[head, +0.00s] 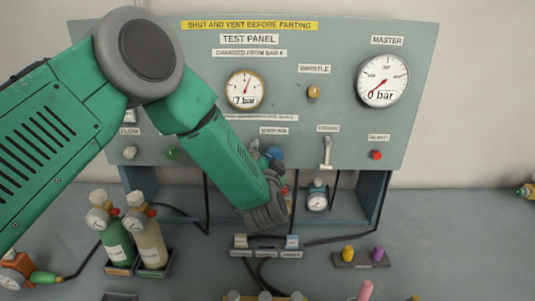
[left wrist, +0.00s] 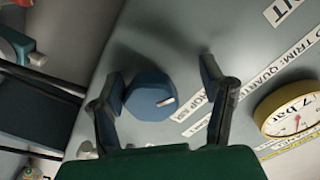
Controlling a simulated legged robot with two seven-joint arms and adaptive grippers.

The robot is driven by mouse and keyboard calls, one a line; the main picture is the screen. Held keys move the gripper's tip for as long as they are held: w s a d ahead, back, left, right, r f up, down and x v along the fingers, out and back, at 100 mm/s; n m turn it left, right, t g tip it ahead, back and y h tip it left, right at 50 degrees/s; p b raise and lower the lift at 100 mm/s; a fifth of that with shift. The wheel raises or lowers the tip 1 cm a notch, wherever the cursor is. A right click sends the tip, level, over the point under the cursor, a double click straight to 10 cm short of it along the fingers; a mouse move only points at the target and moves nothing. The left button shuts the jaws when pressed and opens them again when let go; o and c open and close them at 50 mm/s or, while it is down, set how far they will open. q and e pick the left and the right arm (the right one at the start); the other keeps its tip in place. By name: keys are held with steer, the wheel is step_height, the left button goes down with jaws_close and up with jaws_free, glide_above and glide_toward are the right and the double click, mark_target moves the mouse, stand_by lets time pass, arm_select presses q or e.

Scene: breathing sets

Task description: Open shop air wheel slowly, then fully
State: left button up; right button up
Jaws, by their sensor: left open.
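A blue wheel (left wrist: 150,95) with a white pointer mark sits on the grey test panel (head: 330,105). In the left wrist view my left gripper (left wrist: 160,70) is open, with one finger on each side of the wheel. The left finger looks very close to it; the right stands clear. I cannot tell whether either touches. My right gripper is not in view.
The left gauge (head: 244,90) reads 7 bar and the master gauge (head: 382,80) 0 bar. A white lever (head: 326,152) and red button (head: 376,155) are to the right. Bottles (head: 149,243), hoses and a small gauge (head: 317,201) stand below.

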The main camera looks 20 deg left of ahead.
mark_target(279, 157)
arm_select(q)
steer(key=shift+w+d, duration=0.15)
steer(key=d, duration=0.2)
steer(key=shift+d+r, duration=0.15)
steer(key=shift+d, duration=0.25)
steer(key=c, duration=0.5)
steer(key=shift+d, duration=0.15)
steer(key=c, duration=0.6)
steer(key=shift+s, duration=0.2)
steer(key=shift+c, duration=0.4)
steer(key=shift+a+f, duration=0.25)
steer(key=shift+a, duration=0.6)
steer(key=shift+d, duration=0.1)
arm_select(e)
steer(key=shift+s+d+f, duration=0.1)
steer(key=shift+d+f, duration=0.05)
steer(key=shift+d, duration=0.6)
arm_select(q)
steer(key=shift+d, duration=0.1)
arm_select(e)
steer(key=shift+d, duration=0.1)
